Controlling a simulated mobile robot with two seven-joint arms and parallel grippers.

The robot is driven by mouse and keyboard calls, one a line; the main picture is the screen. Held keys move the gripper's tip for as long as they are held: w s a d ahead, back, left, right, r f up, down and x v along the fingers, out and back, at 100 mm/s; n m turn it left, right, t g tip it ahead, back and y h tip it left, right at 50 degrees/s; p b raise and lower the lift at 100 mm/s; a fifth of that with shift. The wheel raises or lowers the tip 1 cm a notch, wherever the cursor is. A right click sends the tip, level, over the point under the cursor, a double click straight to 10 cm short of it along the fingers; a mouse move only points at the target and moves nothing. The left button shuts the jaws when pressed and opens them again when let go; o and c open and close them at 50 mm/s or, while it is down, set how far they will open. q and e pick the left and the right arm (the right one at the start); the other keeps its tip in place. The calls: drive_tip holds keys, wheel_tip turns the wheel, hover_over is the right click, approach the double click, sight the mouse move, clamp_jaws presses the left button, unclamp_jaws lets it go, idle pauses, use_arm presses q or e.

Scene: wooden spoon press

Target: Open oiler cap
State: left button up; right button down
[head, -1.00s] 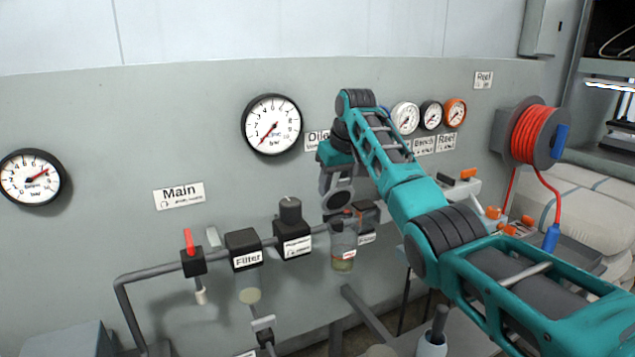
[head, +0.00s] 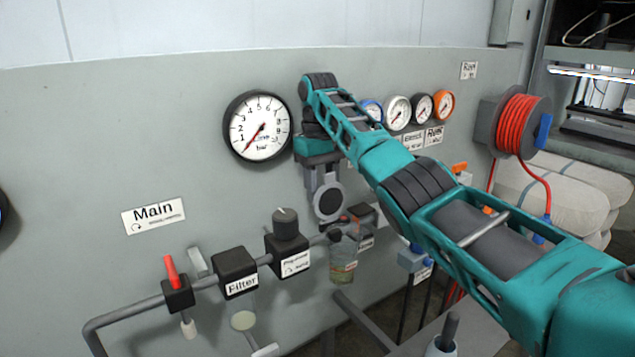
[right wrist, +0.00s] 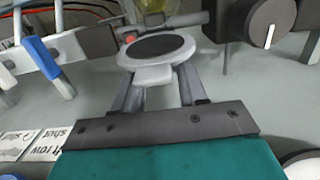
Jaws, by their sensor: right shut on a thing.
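The oiler (head: 343,262) is a clear, yellowish bowl on the pipe in the head view, partly hidden by my right gripper (head: 330,225). The gripper comes down from above, fingers pointing downward over the oiler's top. It is shut on what looks like the oiler cap, a round light-rimmed piece with a dark face (head: 328,200). In the right wrist view, the cap (right wrist: 158,48) covers the fingertips, its pale tab between the two fingers (right wrist: 157,92). Whether the cap is still seated is hidden. My left gripper is not in view.
The regulator with its round knob (head: 286,222) and the filter (head: 237,272) stand left of the oiler on the same pipe. A red-handled valve (head: 172,275) is farther left. A large gauge (head: 258,126) and a red hose reel (head: 520,128) are on the wall.

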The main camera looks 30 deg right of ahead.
drive_tip(key=shift+f, duration=0.1)
drive_tip(key=c, duration=0.6)
unclamp_jaws()
wheel_tip(320, 180, up, 13)
drive_tip(key=w, duration=0.1)
idle(0.3)
